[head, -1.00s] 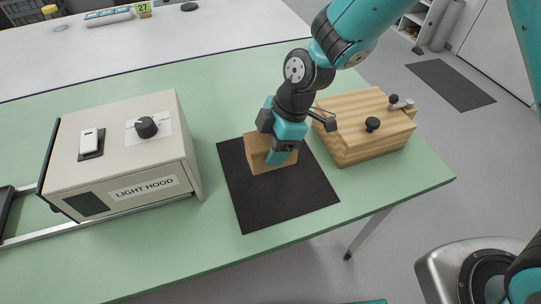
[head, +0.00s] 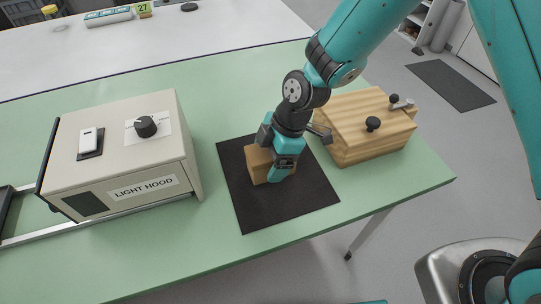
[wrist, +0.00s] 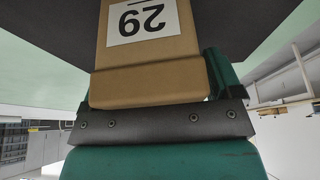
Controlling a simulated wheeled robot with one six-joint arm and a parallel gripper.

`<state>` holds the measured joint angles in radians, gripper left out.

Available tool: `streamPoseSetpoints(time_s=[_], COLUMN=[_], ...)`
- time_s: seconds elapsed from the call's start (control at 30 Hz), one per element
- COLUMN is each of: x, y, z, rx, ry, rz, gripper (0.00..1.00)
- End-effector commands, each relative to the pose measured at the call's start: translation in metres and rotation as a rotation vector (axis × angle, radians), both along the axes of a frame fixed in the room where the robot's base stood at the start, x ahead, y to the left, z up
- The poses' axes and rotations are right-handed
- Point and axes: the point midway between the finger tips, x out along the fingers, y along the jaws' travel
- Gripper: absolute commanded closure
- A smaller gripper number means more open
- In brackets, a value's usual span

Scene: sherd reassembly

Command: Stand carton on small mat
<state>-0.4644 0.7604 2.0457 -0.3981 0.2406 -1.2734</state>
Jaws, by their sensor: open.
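The small brown carton (head: 258,163) stands on the black mat (head: 306,199) near the mat's upper left part in the head view. In the wrist view the carton (wrist: 150,72) fills the middle and bears a white label with the number 29, seen upside down. My gripper (head: 281,168) is open and low at the carton's right side, covering part of it. In the wrist view my gripper (wrist: 160,122) lies close against the near end of the carton. I cannot tell whether they touch.
A light hood box (head: 120,150) stands left of the mat on the green table. A wooden box (head: 365,125) with black knobs stands close on the right, beside my arm. The lower right part of the mat is bare. The table's front edge runs below it.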

Motion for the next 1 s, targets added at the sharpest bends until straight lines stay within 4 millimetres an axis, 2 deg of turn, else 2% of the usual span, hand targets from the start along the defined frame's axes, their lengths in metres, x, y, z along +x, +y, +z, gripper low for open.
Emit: streamPoseSetpoints(time_s=[0.17, 0.27, 0.5, 0.7, 1.0], x=[0.001, 0.003, 0.009, 0.012, 0.011], y=[-0.002, -0.008, -0.028, -0.04, -0.046], z=[0.008, 0.024, 0.073, 0.103, 0.117], rx=[0.001, 0.002, 0.002, 0.002, -0.001], ry=[-0.001, -0.003, -0.005, -0.002, 0.003], rz=[-0.001, -0.002, -0.002, -0.001, -0.014], gripper=[0.15, 0.15, 0.15, 0.15, 0.15])
